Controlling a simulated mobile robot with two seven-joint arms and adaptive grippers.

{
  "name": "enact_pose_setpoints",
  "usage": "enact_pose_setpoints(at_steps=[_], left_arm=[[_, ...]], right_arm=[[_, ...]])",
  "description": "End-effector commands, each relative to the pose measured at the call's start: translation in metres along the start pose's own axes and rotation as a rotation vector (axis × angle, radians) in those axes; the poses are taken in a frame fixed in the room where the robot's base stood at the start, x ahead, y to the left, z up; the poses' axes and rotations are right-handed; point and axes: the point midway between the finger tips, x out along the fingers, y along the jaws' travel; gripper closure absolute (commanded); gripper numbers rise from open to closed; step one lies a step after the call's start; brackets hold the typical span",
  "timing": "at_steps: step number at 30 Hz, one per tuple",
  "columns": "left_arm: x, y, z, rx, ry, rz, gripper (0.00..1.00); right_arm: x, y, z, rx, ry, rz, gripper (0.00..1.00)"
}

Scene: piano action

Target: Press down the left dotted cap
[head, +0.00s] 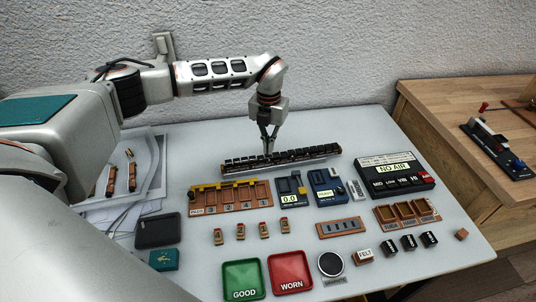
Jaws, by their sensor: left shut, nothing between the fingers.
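My left gripper (268,147) points down at the back middle of the table, with its fingers together and nothing held. Its fingertips are at the long dark rack (312,155), over its left half. I cannot tell whether they touch it. The rack lies slightly slanted and carries a row of small dark parts. No dotted cap can be made out at this size; dots on the rack's parts are too small to see. The fingers hide a bit of the rack. My right gripper is not in view.
In front of the rack are a slotted wooden tray (233,208), two blue devices and a black "NO AIR" box (395,160). Nearer stand small blocks, a green "GOOD" tray (228,272) and a red "WORN" tray (305,284). The table (345,120) is clear behind the rack.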

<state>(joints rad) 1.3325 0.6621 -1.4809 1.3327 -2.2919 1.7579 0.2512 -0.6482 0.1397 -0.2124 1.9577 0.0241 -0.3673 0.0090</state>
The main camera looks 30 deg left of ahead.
Motion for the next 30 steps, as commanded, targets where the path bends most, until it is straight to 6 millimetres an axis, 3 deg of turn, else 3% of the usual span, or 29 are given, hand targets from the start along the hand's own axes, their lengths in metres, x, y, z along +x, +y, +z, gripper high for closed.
enact_pose_setpoints(at_steps=[30], left_arm=[[0.0074, 0.0, -0.0001, 0.0, 0.001, 0.0, 1.0]], right_arm=[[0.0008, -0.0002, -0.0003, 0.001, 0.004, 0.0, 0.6]])
